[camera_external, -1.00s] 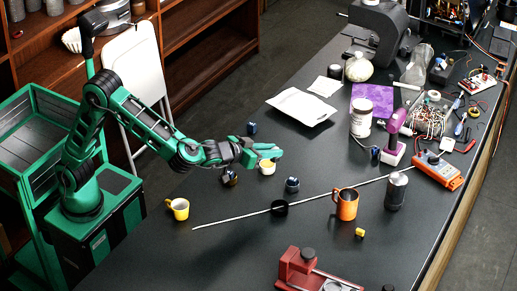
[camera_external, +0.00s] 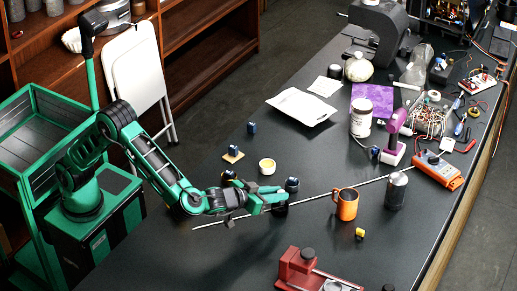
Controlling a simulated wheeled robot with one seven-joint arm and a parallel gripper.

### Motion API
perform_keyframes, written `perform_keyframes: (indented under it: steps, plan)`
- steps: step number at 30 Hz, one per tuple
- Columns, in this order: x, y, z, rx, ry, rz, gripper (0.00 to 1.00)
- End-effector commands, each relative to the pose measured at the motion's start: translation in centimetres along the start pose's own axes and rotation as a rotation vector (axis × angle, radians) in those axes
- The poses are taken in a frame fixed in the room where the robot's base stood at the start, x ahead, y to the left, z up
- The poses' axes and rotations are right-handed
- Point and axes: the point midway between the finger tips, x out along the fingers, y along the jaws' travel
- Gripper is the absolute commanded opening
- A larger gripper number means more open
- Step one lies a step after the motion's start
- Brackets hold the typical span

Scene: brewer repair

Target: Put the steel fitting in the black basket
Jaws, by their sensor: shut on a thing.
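My gripper (camera_external: 277,198) is shut, low over the middle of the table, fingers pointing right. The thing in its jaws is too small and covered to make out; I take it as the steel fitting, which I cannot pick out elsewhere. A small round black vessel, which looks like the black basket (camera_external: 281,208), is directly under and partly behind my fingers in the picture. I cannot tell how high above it the fingers are.
A dark blue piece (camera_external: 292,184) stands close beside my fingertips. A long thin rod (camera_external: 320,195) lies across the table. An orange mug (camera_external: 347,204) and dark canister (camera_external: 396,191) stand right. The front left tabletop is clear.

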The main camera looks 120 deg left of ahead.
Motion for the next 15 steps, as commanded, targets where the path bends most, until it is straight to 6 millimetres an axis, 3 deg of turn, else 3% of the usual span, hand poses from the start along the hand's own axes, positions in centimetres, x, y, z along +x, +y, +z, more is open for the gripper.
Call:
perform_keyframes:
  steps: [8, 15]
  plan:
    - [1.4, -0.1, 3.2, 0.002, -0.002, -0.001, 0.00]
    - [1.4, -0.1, 3.4, 0.000, -0.001, 0.000, 0.00]
